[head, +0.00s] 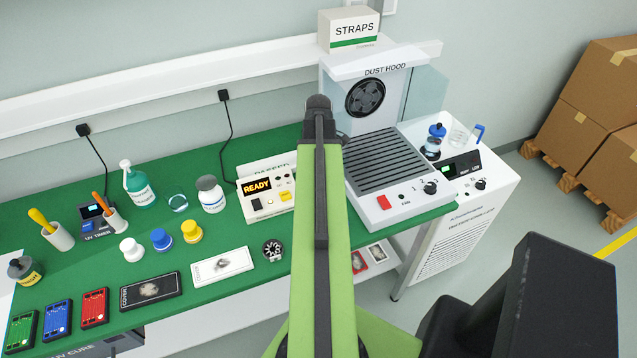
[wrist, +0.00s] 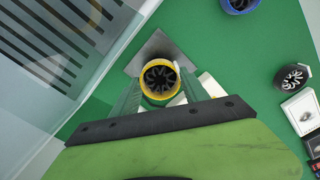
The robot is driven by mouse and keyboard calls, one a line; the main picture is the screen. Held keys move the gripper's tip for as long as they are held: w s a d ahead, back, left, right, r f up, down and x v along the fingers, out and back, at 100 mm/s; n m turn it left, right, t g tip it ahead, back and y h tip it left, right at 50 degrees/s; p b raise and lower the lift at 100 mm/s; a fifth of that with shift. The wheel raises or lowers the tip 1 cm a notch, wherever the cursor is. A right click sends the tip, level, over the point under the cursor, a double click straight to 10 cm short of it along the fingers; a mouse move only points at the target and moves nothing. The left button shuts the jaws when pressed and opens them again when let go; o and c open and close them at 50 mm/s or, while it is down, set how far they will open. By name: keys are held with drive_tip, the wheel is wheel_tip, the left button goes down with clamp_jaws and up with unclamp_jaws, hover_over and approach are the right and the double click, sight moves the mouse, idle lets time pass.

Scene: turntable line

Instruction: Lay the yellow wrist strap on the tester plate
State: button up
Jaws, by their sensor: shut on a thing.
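In the wrist view, my gripper (wrist: 160,90) is shut on a yellow ring with a dark spoked centre, which looks like the yellow wrist strap (wrist: 145,86). The ring sits between my two fingertips, over the near part of a grey metal plate (wrist: 158,46), which looks like the tester plate. I cannot tell whether the ring touches it. In the head view, my arm hides the gripper, strap and plate. The white tester box (head: 262,204) shows READY, left of my arm.
A dust hood bench (head: 385,170) with a slotted top stands right of my arm. A blue ring (wrist: 240,5) shows at the wrist view's top. Green mat lies between.

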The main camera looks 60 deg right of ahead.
wheel_tip(320, 180, down, 4)
drive_tip(key=b, duration=0.3)
drive_tip(key=shift+f+b, duration=0.2)
drive_tip(key=shift+b, duration=0.2)
drive_tip(key=shift+r, duration=0.25)
drive_tip(key=shift+f, duration=0.2)
drive_tip(key=o, duration=1.3)
drive_tip(key=shift+o, duration=0.2)
wheel_tip(320, 180, up, 13)
drive_tip(key=p, duration=1.2)
drive_tip(key=shift+f+p, duration=0.2)
drive_tip(key=shift+p, duration=0.15)
drive_tip(key=shift+f, duration=0.1)
